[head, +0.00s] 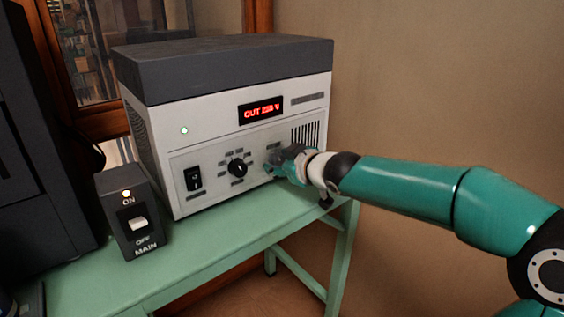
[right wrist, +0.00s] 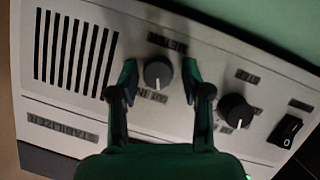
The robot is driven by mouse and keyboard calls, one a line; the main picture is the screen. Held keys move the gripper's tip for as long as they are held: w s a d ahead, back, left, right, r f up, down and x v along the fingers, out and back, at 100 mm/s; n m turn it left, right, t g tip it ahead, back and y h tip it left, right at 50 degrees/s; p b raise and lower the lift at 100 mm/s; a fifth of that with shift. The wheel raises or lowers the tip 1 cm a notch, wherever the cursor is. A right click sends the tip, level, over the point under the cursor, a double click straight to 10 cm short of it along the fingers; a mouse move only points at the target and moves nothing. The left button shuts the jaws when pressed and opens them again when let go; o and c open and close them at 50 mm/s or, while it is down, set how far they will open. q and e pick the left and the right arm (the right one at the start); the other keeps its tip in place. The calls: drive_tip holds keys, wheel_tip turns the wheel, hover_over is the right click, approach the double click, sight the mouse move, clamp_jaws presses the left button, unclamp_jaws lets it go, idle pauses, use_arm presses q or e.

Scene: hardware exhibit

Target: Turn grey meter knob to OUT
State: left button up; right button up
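The grey meter knob (right wrist: 158,74) is on the front panel of the stabilizer (head: 222,95), which is upside down in the right wrist view. Small IN and OUT labels sit beside the knob; a pale mark shows on its lower edge, but I cannot tell exactly which label it faces. My right gripper (right wrist: 160,78) is open, with one finger on each side of the knob and narrow gaps visible. In the head view the right gripper (head: 275,165) is at the panel and hides the knob. The red display (head: 261,111) reads OUT, with a small value in V. My left gripper is not in view.
A black selector knob (right wrist: 236,111) and a black rocker switch (right wrist: 291,129) are close beside the meter knob. A MAIN switch box (head: 132,212) with a lit lamp stands on the green table (head: 215,247). A dark cabinet fills the left. The right side has free room before the wall.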

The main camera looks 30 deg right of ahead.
idle(0.3)
drive_tip(key=v, duration=1.2)
drive_tip(key=shift+f, duration=0.1)
